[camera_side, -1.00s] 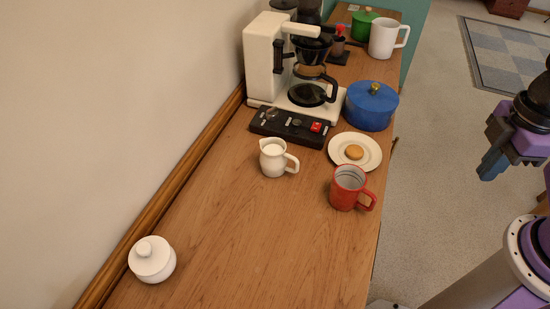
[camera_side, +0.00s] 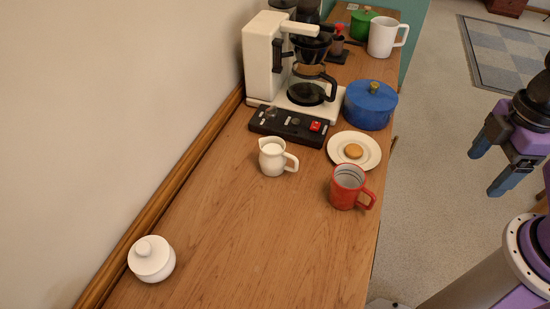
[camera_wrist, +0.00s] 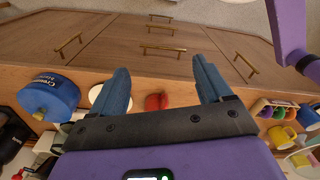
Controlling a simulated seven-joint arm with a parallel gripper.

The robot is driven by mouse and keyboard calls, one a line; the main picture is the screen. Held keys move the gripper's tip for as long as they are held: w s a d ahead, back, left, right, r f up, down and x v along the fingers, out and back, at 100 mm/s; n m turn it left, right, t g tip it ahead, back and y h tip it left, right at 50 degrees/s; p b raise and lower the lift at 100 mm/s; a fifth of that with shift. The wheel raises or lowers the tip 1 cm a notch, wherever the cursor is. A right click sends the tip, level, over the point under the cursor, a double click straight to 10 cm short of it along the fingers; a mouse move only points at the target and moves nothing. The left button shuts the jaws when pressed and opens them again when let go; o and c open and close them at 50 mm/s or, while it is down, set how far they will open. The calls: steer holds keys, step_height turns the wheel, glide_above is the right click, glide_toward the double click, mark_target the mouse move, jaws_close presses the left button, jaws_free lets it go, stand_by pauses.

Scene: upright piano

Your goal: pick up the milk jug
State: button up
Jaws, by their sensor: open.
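The milk jug (camera_side: 272,158) is small and white, with its handle to the right. It stands upright on the wooden top (camera_side: 235,215), between the dark switch strip and the red mug (camera_side: 346,188). I cannot make it out in the wrist view, where my gripper body covers much of the lower picture. My gripper (camera_side: 487,170) is open and empty, off to the right of the wooden top and well apart from the jug. In the wrist view its two blue fingers (camera_wrist: 160,66) are spread, with the red mug (camera_wrist: 156,102) showing between them.
Near the jug are the dark switch strip (camera_side: 288,127), a plate with a biscuit (camera_side: 369,163) and a blue pot (camera_side: 371,106). The coffee maker (camera_side: 262,60) stands behind. A white lidded bowl (camera_side: 152,260) is at lower left. Wood between bowl and jug is clear.

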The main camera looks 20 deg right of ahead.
step_height(320, 180, up, 3)
steer(key=m, duration=2.4)
glide_above(279, 160)
steer(key=d, duration=0.2)
steer(key=f, duration=1.2)
steer(key=shift+s, duration=0.35)
steer(key=shift+s+f, duration=0.15)
steer(key=shift+f, duration=2.45)
jaws_close()
steer(key=shift+r, duration=0.2)
